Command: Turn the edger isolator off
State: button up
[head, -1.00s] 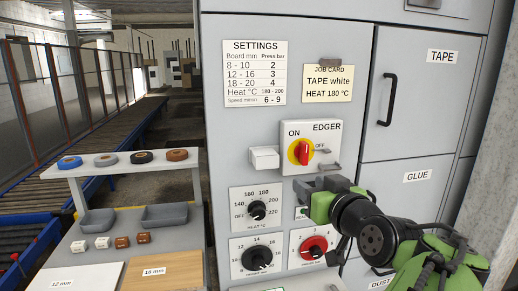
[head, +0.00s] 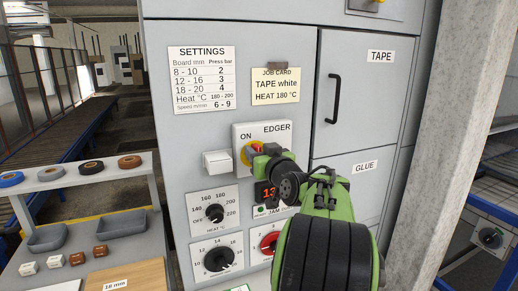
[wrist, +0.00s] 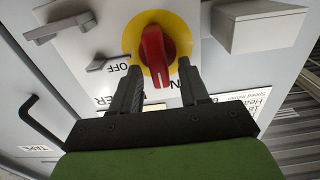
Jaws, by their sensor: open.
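The edger isolator is a red rotary handle on a yellow disc (head: 244,156), on a plate marked ON, OFF and EDGER. In the head view my gripper (head: 262,150) covers most of the handle and the OFF mark. In the wrist view, which is upside down, the red handle (wrist: 154,56) points along the ON lettering, not at OFF. My gripper (wrist: 158,76) is open. One finger is on each side of the handle's lower end, apart from it as far as I can tell.
A white box (head: 217,162) juts out left of the isolator plate. Below are the heat dial (head: 214,213), another black dial (head: 219,259) and a red dial (head: 269,243), partly hidden by my arm. A black door handle (head: 334,98) stands out at the right.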

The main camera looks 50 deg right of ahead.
jog(key=shift+c, duration=0.2)
grip_shut()
jog(key=shift+m, duration=0.3)
jog(key=shift+s+d+f+m+p, duration=0.2)
jog(key=shift+m+p, duration=0.4)
jog(key=shift+m, duration=2.25)
jog(key=shift+s+d+f+m+p, duration=0.1)
jog(key=shift+d+f+m+p, duration=0.35)
jog(key=shift+m, duration=2.45)
jog(key=shift+s+d+f+m+p, duration=0.15)
jog(key=shift+m+p, duration=0.55)
jog(key=shift+m, duration=2.15)
jog(key=shift+a, duration=0.1)
